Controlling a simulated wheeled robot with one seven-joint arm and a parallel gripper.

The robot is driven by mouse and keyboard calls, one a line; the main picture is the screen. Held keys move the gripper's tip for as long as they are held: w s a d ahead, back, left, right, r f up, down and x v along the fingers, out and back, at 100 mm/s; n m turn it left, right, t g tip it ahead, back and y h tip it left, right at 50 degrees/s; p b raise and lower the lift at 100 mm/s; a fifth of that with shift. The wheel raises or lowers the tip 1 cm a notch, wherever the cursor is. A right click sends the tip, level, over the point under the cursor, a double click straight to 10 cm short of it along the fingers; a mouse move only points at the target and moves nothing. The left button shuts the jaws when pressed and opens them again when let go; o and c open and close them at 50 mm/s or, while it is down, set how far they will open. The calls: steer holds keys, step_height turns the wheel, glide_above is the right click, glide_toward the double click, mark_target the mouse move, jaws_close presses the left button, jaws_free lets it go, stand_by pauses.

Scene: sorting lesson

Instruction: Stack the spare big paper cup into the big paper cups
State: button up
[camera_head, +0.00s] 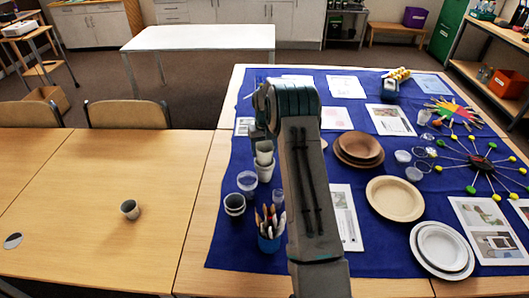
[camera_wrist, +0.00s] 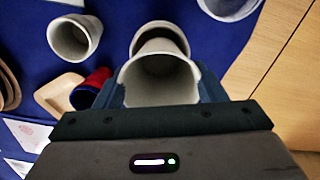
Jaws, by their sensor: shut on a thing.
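My gripper (camera_head: 263,138) points down over the blue cloth and is shut on a white paper cup (camera_head: 264,152). In the wrist view my gripper (camera_wrist: 160,92) has one finger on each side of this cup (camera_wrist: 160,82), whose open mouth faces the camera. Another white cup, the big paper cups (camera_head: 265,172), stands upright on the cloth directly below; its rim also shows just beyond the held cup in the wrist view (camera_wrist: 160,33). The held cup's lower end overlaps that rim in the head view. I cannot tell how deep it sits inside.
Dark-lined cups (camera_head: 235,204), a clear cup (camera_head: 247,181) and a blue pencil pot (camera_head: 269,242) stand close by on the cloth. Brown bowls (camera_head: 360,146) and plates (camera_head: 394,198) lie to the right.

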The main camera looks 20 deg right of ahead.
step_height(320, 180, down, 3)
steer(key=shift+r+p, duration=0.15)
steer(key=shift+p, duration=0.15)
steer(key=o, duration=1)
steer(key=shift+c, duration=0.2)
step_height(320, 180, up, 12)
steer(key=b, duration=0.2)
steer(key=s+a+r+t, duration=0.1)
steer(key=s+a+r, duration=0.3)
steer(key=s+r, duration=0.35)
steer(key=s+a+r+t, duration=0.1)
steer(key=s+a+r, duration=0.4)
steer(key=s+r, duration=0.25)
steer(key=s+a+f, duration=0.1)
steer(key=s+a, duration=0.1)
steer(key=s, duration=1)
steer(key=s+a+f+n+t, duration=0.1)
steer(key=s+a, duration=0.2)
steer(key=s, duration=0.9)
steer(key=shift+s, duration=0.4)
